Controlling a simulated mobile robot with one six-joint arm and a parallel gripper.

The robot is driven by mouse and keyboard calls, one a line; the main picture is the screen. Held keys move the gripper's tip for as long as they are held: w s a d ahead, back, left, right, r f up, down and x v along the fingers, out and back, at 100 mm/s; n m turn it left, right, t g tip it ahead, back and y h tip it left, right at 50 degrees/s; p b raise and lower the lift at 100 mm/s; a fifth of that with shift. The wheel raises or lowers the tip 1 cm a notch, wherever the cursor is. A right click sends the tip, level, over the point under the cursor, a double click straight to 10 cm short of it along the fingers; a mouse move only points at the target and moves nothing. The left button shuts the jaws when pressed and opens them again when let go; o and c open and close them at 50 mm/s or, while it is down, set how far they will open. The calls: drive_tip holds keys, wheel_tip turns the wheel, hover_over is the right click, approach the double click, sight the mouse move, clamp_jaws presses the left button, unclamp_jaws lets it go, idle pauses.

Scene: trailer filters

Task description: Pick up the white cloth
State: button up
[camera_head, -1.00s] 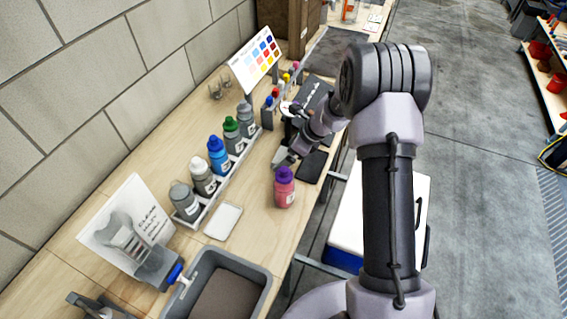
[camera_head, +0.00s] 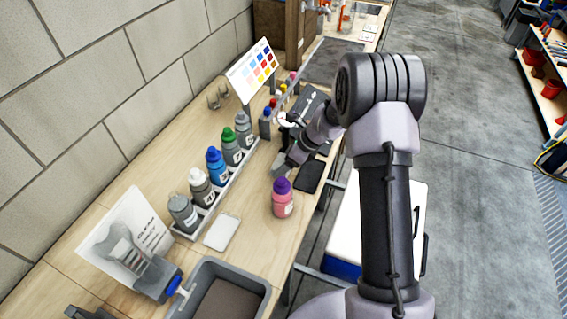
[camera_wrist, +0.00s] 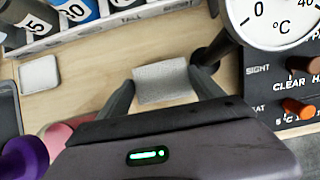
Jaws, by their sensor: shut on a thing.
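The white cloth (camera_wrist: 162,84) is a small pale, textured rectangle between my fingers in the wrist view. My gripper (camera_wrist: 164,73) is shut on it, with one dark finger against each side edge. In the head view my gripper (camera_head: 279,168) is low over the wooden bench, just behind the pink bottle. The cloth cannot be made out there. I cannot tell whether the cloth still touches the bench.
A pink bottle with a purple cap (camera_head: 282,198) stands close by. A bottle rack (camera_head: 214,205), a white pad (camera_head: 222,231) and a grey bin (camera_head: 261,288) lie nearer. In the wrist view, a round gauge (camera_wrist: 278,22) and control panel (camera_wrist: 288,85) are close at right.

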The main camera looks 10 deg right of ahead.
drive_tip(key=r, duration=0.1)
drive_tip(key=r+p, duration=0.1)
drive_tip(key=r, duration=0.1)
drive_tip(key=r+p, duration=0.1)
drive_tip(key=r, duration=0.1)
drive_tip(key=shift+s+d+r, duration=0.25)
drive_tip(key=shift+d, duration=0.1)
drive_tip(key=s+d+p, duration=0.3)
drive_tip(key=s+d, duration=0.8)
drive_tip(key=d, duration=0.4)
drive_tip(key=shift+f, duration=0.15)
